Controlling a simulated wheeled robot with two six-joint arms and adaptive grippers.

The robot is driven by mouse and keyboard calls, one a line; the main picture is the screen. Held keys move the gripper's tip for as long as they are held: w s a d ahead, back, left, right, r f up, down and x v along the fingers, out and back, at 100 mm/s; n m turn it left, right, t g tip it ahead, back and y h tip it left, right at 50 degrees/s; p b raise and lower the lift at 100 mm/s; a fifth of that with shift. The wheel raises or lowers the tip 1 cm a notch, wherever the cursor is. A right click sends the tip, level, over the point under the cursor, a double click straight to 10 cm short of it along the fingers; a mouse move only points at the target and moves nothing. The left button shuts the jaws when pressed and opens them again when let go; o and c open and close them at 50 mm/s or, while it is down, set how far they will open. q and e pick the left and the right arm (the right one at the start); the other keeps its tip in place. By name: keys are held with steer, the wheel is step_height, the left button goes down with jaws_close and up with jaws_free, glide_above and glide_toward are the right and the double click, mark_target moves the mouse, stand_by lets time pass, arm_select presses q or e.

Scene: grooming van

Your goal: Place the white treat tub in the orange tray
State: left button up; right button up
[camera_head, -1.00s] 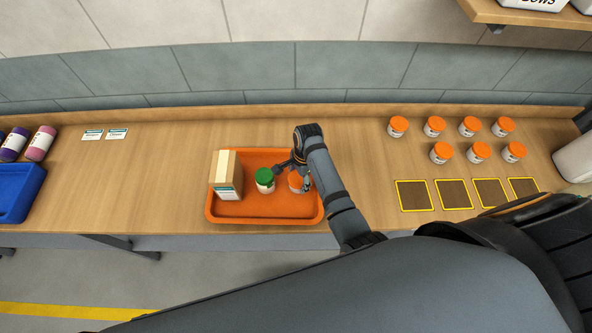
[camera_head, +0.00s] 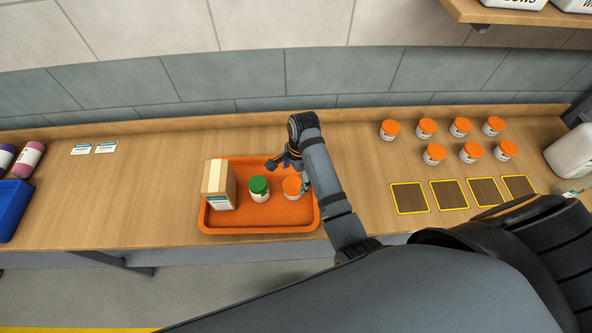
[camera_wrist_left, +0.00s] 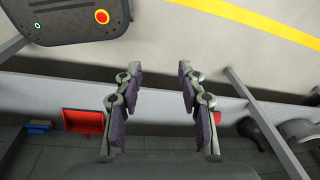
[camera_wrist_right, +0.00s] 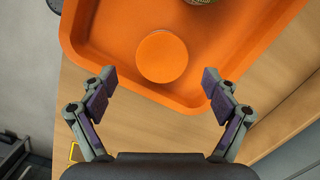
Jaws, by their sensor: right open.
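A white tub with an orange lid (camera_head: 292,189) stands upright in the orange tray (camera_head: 250,228), at its right side. My right gripper (camera_head: 287,173) is open just above and behind it. In the right wrist view, the round orange lid (camera_wrist_right: 162,57) lies just beyond and between the spread fingertips (camera_wrist_right: 160,80), apart from both. A green-lidded tub (camera_head: 259,189) and a tan box (camera_head: 220,184) also stand in the tray. My left gripper (camera_wrist_left: 160,75) is open and empty over the floor, outside the head view.
Several more orange-lidded white tubs (camera_head: 434,154) stand on the counter at right, behind yellow-edged dark squares (camera_head: 409,197). A blue bin (camera_head: 12,208) and bottles (camera_head: 28,158) are at far left. A red dustpan (camera_wrist_left: 84,122) lies below my left gripper.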

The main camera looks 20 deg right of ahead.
mark_target(296, 183)
steer(key=r, duration=0.3)
steer(key=shift+w+d+r+b, duration=0.1)
steer(key=shift+d+r+b, duration=0.15)
steer(key=shift+b, duration=0.15)
arm_select(q)
steer(key=shift+s+f+p, duration=0.15)
steer(key=shift+s+p, duration=0.45)
arm_select(e)
step_height(296, 183, up, 2)
steer(key=shift+d+r, duration=0.15)
steer(key=shift+r, duration=0.1)
steer(key=shift+f, duration=0.1)
